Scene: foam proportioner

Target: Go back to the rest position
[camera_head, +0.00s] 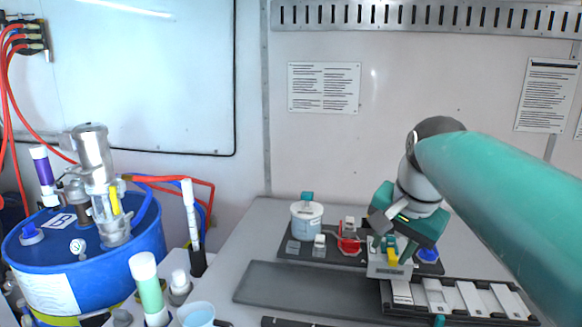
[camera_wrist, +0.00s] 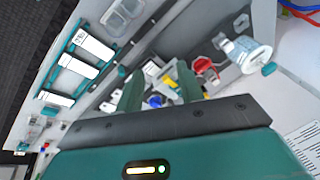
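My gripper (camera_head: 392,248) is at the right of the bench in the head view, pointing down just over a small grey-white block (camera_head: 388,270) with a yellow piece (camera_head: 391,257) on it. In the wrist view its two green fingers stand apart (camera_wrist: 159,82). I see nothing clamped between them; small items, a yellow piece (camera_wrist: 171,82) and a blue piece (camera_wrist: 156,101), show in the gap beyond. Whether the fingers touch the block is not clear.
A white tub (camera_head: 306,222) and a red holder (camera_head: 349,240) stand on a dark mat, left of my gripper. A rack with pale plates (camera_head: 474,299) lies in front. A blue drum (camera_head: 95,265) with a metal pump (camera_head: 98,175) stands far left. The grey tray (camera_head: 300,288) is clear.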

